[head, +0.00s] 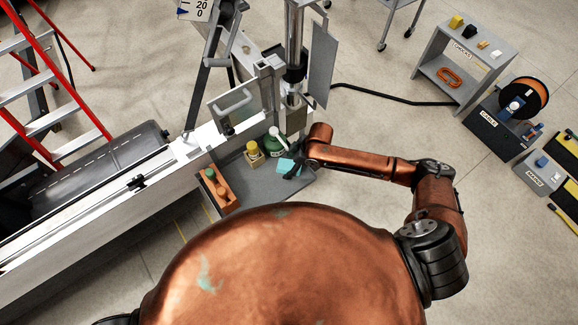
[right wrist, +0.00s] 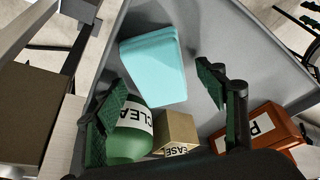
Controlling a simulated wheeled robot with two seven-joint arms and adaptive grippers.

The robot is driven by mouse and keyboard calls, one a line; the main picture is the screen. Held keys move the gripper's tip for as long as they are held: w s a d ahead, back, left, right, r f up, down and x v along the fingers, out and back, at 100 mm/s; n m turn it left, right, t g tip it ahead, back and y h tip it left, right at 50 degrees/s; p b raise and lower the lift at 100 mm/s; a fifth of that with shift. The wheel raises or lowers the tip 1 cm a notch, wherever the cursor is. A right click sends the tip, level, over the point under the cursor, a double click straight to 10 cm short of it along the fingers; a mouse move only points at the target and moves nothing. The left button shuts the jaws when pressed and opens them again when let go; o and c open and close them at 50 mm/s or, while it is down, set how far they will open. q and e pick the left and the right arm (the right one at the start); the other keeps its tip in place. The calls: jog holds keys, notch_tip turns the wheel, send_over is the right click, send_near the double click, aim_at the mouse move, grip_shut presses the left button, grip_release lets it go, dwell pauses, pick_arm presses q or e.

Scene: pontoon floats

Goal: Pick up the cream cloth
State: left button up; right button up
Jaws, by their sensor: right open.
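No cream cloth can be made out in either view. A turquoise, folded cloth-like piece (right wrist: 154,66) lies on the grey tray surface in the right wrist view. It also shows in the head view (head: 286,165), partly hidden by my right gripper (head: 297,170). In the right wrist view my right gripper (right wrist: 162,88) is open, with nothing between its fingers; the turquoise piece appears beyond and between the fingertips. Whether they touch it cannot be told. My left gripper is not in view.
Beside the turquoise piece stand a green bottle (right wrist: 127,135) and a tan block (right wrist: 176,132). An orange box (right wrist: 258,128) is to the right. In the head view, a grey post (head: 295,45) and machine panel (head: 232,105) rise close behind the tray.

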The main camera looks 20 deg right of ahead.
jog(key=shift+f, duration=0.25)
jog(key=shift+c, duration=0.6)
jog(key=c, duration=1.1)
